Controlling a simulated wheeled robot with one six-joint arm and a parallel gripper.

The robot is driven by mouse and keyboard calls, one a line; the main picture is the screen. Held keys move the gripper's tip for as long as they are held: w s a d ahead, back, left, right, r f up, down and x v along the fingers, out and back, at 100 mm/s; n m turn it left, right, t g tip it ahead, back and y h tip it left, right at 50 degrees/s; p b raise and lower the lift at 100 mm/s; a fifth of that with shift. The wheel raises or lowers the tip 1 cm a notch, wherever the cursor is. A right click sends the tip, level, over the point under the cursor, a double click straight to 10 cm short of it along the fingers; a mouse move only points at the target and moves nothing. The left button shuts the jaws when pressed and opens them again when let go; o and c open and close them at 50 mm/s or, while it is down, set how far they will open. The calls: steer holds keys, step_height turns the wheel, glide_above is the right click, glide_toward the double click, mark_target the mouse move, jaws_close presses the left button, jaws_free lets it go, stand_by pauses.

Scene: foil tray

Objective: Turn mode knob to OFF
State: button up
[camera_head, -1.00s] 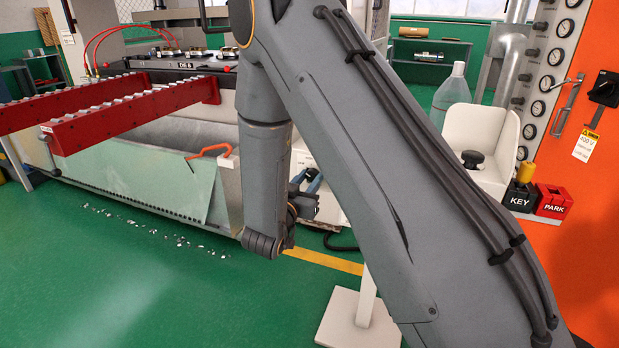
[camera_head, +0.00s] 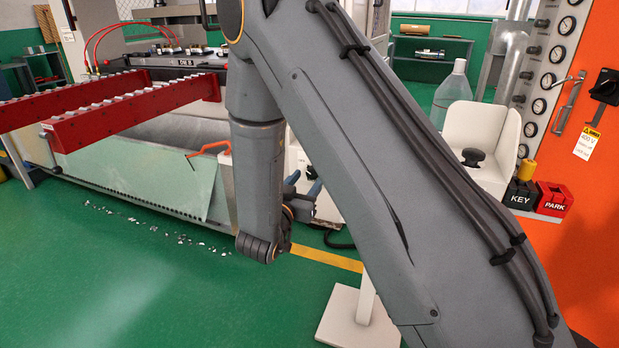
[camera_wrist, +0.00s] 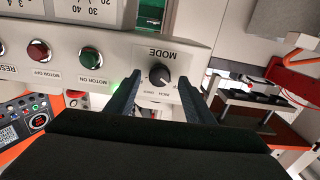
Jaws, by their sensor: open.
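The mode knob (camera_wrist: 159,75) is a black round knob with a white pointer mark on a pale panel in the wrist view, where the picture is upside down. The word MODE is printed beside it, with small position labels on its other side that I cannot read for certain. My gripper (camera_wrist: 156,97) is open, with one dark finger on each side of the knob in the picture. I cannot tell whether the fingertips reach its depth; no contact shows. In the head view my arm hides the knob and panel, and the fingers show only partly.
Left of the knob in the wrist view are a green MOTOR ON button (camera_wrist: 90,56) and a red MOTOR OFF button (camera_wrist: 39,50). In the head view, red roller rails (camera_head: 140,110) project at left. A white stand (camera_head: 358,318) is on the floor near my arm.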

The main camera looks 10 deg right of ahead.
steer(key=v, duration=0.5)
steer(key=shift+s+a, duration=0.2)
steer(key=shift+s, duration=0.1)
